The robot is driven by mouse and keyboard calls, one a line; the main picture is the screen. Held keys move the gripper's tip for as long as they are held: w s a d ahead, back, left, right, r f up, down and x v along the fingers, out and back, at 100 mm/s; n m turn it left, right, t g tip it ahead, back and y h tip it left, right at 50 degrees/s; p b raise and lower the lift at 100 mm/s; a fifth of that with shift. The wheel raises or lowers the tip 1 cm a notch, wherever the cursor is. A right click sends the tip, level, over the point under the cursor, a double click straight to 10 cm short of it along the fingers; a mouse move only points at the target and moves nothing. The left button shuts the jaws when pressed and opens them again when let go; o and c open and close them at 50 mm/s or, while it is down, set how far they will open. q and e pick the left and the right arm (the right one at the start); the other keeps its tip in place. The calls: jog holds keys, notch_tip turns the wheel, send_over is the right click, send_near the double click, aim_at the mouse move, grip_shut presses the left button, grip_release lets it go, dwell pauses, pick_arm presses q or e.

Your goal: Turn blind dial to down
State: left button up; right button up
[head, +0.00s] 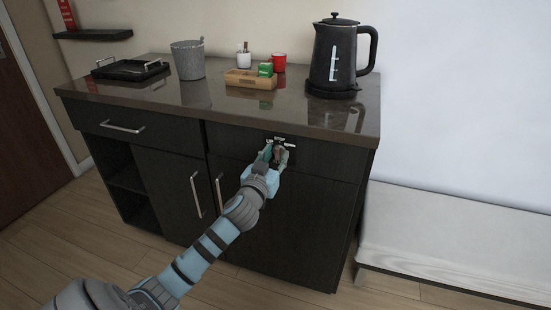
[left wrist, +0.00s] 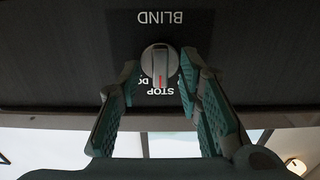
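The blind dial (left wrist: 160,62) is a round grey knob with a raised grip bar and a red mark, on a dark panel (left wrist: 120,35). In the left wrist view, the label BLIND appears upside down above it. The red mark points toward the STOP label (left wrist: 160,92) just below the knob; another label beneath is partly hidden. My left gripper (left wrist: 160,78) is open, with one finger on each side of the dial and visible gaps to it. In the head view, my left gripper (head: 277,154) is at the cabinet front and mostly hides the dial. My right gripper is not in view.
The dial is on the front of a dark cabinet (head: 315,200) below the countertop edge. A black kettle (head: 335,55), wooden box (head: 250,80), grey bucket (head: 188,60) and black tray (head: 130,69) stand on top. A white bench (head: 450,235) is at right.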

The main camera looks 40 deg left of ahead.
pick_arm(q)
jog(key=shift+c, duration=0.6)
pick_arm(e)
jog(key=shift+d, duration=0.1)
pick_arm(q)
grip_shut()
